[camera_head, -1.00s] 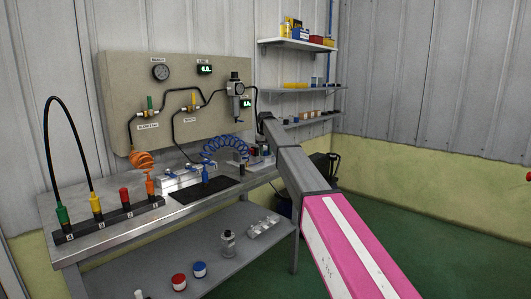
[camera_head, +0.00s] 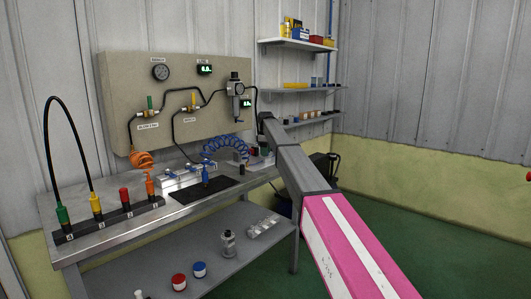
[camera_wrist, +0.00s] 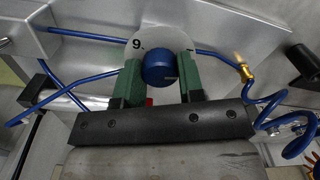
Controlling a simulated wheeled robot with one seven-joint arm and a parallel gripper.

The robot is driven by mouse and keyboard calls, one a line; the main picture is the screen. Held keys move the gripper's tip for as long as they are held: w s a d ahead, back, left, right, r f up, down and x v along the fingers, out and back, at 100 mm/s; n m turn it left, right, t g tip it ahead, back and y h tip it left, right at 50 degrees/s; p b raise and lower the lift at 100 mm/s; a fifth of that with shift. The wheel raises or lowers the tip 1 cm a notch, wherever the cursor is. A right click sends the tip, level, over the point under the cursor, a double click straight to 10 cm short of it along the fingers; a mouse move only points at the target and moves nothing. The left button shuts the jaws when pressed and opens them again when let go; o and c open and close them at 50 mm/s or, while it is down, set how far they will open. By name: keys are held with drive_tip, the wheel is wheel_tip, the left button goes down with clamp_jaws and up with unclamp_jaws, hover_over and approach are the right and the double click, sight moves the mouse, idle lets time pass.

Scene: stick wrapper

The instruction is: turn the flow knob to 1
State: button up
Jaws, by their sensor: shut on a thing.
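The flow knob (camera_wrist: 158,68) is a round blue knob in the wrist view, with a small light mark near its lower right edge. It sits in front of a pale round dial (camera_wrist: 140,42), where a "9" shows at the upper left. The rest of the scale, including any 1, is hidden or unreadable. My gripper (camera_wrist: 160,75) has green fingers, one on each side of the knob, and is shut on it. In the head view my arm reaches to the right end of the bench, and the knob and fingers cannot be made out there.
Blue tubes (camera_wrist: 205,50) run past the dial, with a brass fitting (camera_wrist: 243,72) at right. The metal bench (camera_head: 110,240) holds a dark strip (camera_head: 110,222) of coloured connectors. A beige panel (camera_head: 130,75) with gauge and displays stands behind. Wall shelves (camera_head: 300,90) are beyond my arm.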

drive_tip(key=shift+n, duration=1.7)
drive_tip(key=o, duration=0.9)
drive_tip(key=shift+r, duration=0.15)
wheel_tip(320, 180, up, 11)
drive_tip(key=shift+f, duration=0.2)
drive_tip(key=shift+s, duration=0.1)
